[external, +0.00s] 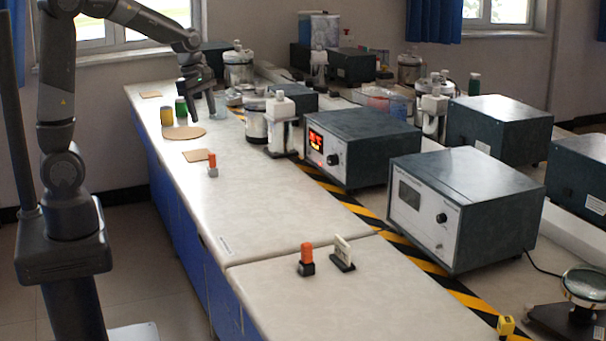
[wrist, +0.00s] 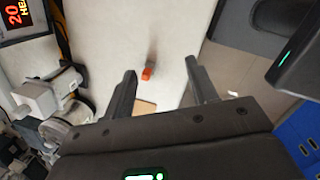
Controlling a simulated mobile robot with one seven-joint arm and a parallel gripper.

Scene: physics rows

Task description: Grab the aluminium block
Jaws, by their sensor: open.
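I cannot make out a piece that is surely the aluminium block in either view. My gripper (external: 205,108) hangs over the far part of the bench in the external view, close to a green jar (external: 181,107). In the wrist view my gripper (wrist: 161,70) has its two fingers wide apart with nothing held between them. A small orange-topped piece (wrist: 148,73) shows beyond the fingers, with a tan square mat (wrist: 144,107) nearer. In the external view this orange-topped piece (external: 212,160) stands in front of the square mat (external: 198,155).
A round tan mat (external: 184,133) and a yellow jar (external: 167,117) are near my gripper. Metal canisters (external: 252,125) and instrument boxes (external: 360,143) line the right side. Another orange-topped piece (external: 306,256) and a pale upright piece (external: 343,250) stand in front. The bench's middle is clear.

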